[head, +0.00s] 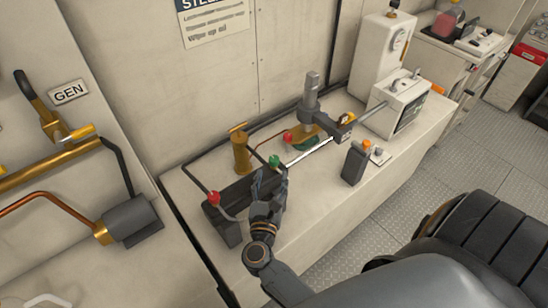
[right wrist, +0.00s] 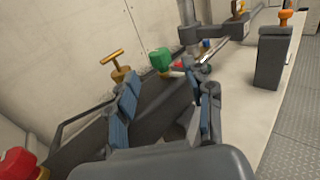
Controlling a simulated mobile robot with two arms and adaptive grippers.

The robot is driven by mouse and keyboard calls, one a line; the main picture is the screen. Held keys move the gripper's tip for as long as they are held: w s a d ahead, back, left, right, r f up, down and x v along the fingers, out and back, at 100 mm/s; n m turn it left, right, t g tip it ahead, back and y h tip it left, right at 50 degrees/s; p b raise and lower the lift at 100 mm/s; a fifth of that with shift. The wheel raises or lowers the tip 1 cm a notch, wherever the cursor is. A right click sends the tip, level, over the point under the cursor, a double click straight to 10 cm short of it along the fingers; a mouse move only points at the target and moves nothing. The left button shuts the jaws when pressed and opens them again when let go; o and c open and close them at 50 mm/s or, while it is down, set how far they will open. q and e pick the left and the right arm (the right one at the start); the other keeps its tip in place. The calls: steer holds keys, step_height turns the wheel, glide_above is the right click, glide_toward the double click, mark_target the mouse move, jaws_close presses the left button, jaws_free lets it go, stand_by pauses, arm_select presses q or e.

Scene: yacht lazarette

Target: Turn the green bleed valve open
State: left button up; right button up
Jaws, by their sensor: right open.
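The green bleed valve knob (head: 274,161) sits on the dark manifold block on the bench, just beyond my right gripper (head: 271,178). In the right wrist view the green knob (right wrist: 160,59) stands ahead of my open right gripper (right wrist: 168,92), between its two fingers in the picture. The jaws look empty, and I see no contact with the knob. The valve's lower part is partly hidden by the gripper. My left gripper is not in view.
Red knobs stand at the manifold's near end (head: 213,198) and behind the green one (head: 288,137). A brass T-handle (head: 238,150) is to the left. A grey upright cylinder (head: 311,95) and a dark handheld box (head: 356,162) stand to the right. The bench front is clear.

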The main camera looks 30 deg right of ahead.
mark_target(274, 165)
steer(key=x, duration=0.7)
steer(key=shift+w, duration=0.1)
jaws_close()
